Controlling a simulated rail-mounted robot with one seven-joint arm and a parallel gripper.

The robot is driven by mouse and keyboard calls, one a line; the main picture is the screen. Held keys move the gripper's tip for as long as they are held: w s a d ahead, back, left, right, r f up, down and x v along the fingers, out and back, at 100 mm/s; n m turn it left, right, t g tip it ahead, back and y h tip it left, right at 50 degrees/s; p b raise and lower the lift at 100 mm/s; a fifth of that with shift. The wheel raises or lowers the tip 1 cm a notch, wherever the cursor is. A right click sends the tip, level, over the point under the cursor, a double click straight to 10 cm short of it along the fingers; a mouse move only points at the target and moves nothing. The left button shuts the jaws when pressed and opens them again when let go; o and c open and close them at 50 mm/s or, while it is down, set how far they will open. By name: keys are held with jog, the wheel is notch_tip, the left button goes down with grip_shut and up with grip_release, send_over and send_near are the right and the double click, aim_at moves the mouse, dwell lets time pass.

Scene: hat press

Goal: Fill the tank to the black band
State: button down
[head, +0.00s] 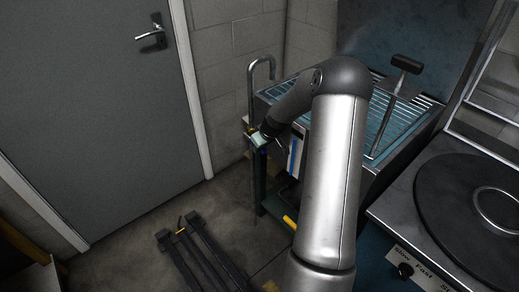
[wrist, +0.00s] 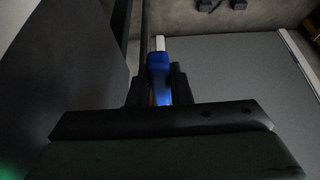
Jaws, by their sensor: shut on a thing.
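My gripper (wrist: 158,92) is shut on a blue handle (wrist: 159,68) in the wrist view. The handle stands between the two dark fingers, and its lower end is hidden by the gripper. In the head view my gripper (head: 262,146) is low beside a bent grey pipe (head: 252,92), and the handle cannot be made out there. A white and blue upright strip (head: 293,155) shows on the machine's side, partly behind my arm. I cannot tell whether it is the tank's gauge. No black band or water level can be made out.
A slatted steel-topped machine (head: 278,90) with a black-handled lever (head: 406,64) stands behind my arm. A round dark plate (head: 470,205) is at the right. A grey door (head: 95,100) is at the left. Dark metal rails (head: 195,255) lie on the floor, with bare floor around them.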

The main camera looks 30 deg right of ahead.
jog(key=c, duration=1.3)
grip_release()
jog(key=shift+r, duration=0.1)
jog(key=v, duration=1.7)
jog(key=shift+d+r+p, duration=0.1)
jog(key=shift+p, duration=0.3)
